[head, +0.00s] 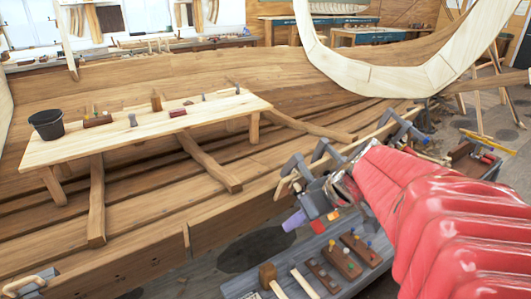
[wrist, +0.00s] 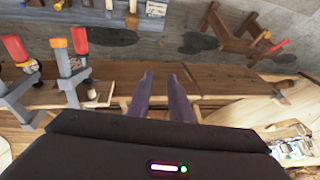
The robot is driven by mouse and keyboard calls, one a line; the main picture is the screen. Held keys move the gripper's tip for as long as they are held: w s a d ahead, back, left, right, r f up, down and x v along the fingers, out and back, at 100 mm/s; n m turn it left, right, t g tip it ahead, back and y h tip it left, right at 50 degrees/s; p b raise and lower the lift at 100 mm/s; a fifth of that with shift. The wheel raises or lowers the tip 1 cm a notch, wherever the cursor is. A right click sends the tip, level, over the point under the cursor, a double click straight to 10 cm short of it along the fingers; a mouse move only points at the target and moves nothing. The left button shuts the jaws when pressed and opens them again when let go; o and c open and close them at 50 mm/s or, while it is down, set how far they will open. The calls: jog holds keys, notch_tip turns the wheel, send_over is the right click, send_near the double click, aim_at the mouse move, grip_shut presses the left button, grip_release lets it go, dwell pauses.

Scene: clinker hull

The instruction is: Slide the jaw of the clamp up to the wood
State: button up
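Several grey metal clamps sit along the hull's upper plank edge; I cannot tell which one is meant. In the head view, one clamp (head: 294,164) stands just left of my gripper (head: 338,190), and another (head: 402,124) is farther right. In the wrist view, two clamps are at the left: one with a red handle (wrist: 15,47) and one with an orange and red handle (wrist: 80,40). My gripper (wrist: 160,78) has its two fingers apart with nothing between them, over the wooden plank (wrist: 215,83). Jaw contact with the wood is not clear.
A plank bench (head: 150,125) inside the hull carries a black bucket (head: 46,124) and small tools. A grey tool bench (head: 310,275) with a mallet (head: 270,277) stands below my arm. A wooden trestle (wrist: 235,35) stands on the floor in the wrist view.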

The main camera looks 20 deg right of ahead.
jog(key=d+f+t, duration=0.1)
jog(key=d+t, duration=0.3)
jog(key=d, duration=1.7)
jog(key=shift+w+h, duration=0.4)
jog(key=shift+f, duration=0.1)
jog(key=shift+x, duration=6.9)
jog(key=shift+w, duration=0.1)
jog(key=shift+w+a+r, duration=0.15)
jog(key=shift+w+r, duration=0.1)
jog(key=shift+w, duration=0.25)
jog(key=shift+c, duration=0.4)
jog(key=shift+w+a+r, duration=0.2)
jog(key=shift+w+r, duration=0.6)
jog(key=shift+w, duration=0.05)
jog(key=shift+s+f, duration=0.1)
